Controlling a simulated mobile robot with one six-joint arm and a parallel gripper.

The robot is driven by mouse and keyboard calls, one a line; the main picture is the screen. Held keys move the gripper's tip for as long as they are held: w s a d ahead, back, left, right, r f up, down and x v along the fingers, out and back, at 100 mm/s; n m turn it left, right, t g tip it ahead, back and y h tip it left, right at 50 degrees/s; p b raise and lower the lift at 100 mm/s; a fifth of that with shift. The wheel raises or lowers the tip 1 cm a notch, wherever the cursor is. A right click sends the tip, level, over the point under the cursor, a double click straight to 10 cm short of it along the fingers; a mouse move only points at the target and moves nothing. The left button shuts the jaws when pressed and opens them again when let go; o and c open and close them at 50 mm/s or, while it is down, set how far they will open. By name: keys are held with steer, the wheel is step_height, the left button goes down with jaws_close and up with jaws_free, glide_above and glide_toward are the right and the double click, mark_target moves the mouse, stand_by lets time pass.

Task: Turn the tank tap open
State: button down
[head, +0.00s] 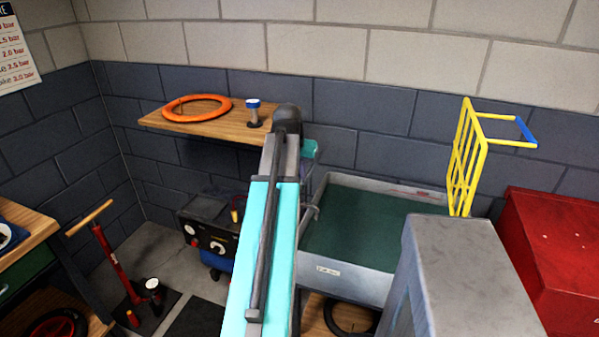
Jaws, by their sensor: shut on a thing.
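The tank (345,277) is a grey open basin of dark green water, right of the middle, with a small white label on its front wall. My cyan arm reaches up across the middle and covers the tank's left end. A small teal part of my arm shows just right of its dark top joint. My gripper is hidden behind the arm. A small grey piece shows at the tank's left rim, but I cannot tell whether it is the tap. The tap's handle and its position cannot be made out.
A wooden shelf (165,122) holds an orange ring (222,106) and a blue-topped item (253,113). A yellow rack (462,165) stands behind the tank's right end. A grey cabinet (460,270) and a red box (565,250) crowd the right. A red pump (112,258) stands left.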

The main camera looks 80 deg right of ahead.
steer(key=n, duration=0.1)
steer(key=n+t+p, duration=0.1)
steer(key=n, duration=0.1)
steer(key=n+t, duration=0.1)
steer(key=n, duration=0.1)
steer(key=shift+s+p, duration=0.35)
steer(key=n, duration=0.2)
steer(key=n+t, duration=0.1)
steer(key=n, duration=0.1)
steer(key=n+y, duration=0.1)
steer(key=shift+s+d+n+t, duration=0.25)
steer(key=shift+n+t, duration=0.15)
steer(key=n, duration=0.1)
steer(key=n+y, duration=0.1)
steer(key=n, duration=0.1)
steer(key=n+t, duration=0.1)
steer(key=shift+s+d+n+y, duration=0.1)
steer(key=shift+d+n+y, duration=0.15)
steer(key=shift+n+y, duration=0.35)
steer(key=shift+n, duration=0.5)
steer(key=c, duration=1.8)
jaws_free()
steer(key=shift+c, duration=0.2)
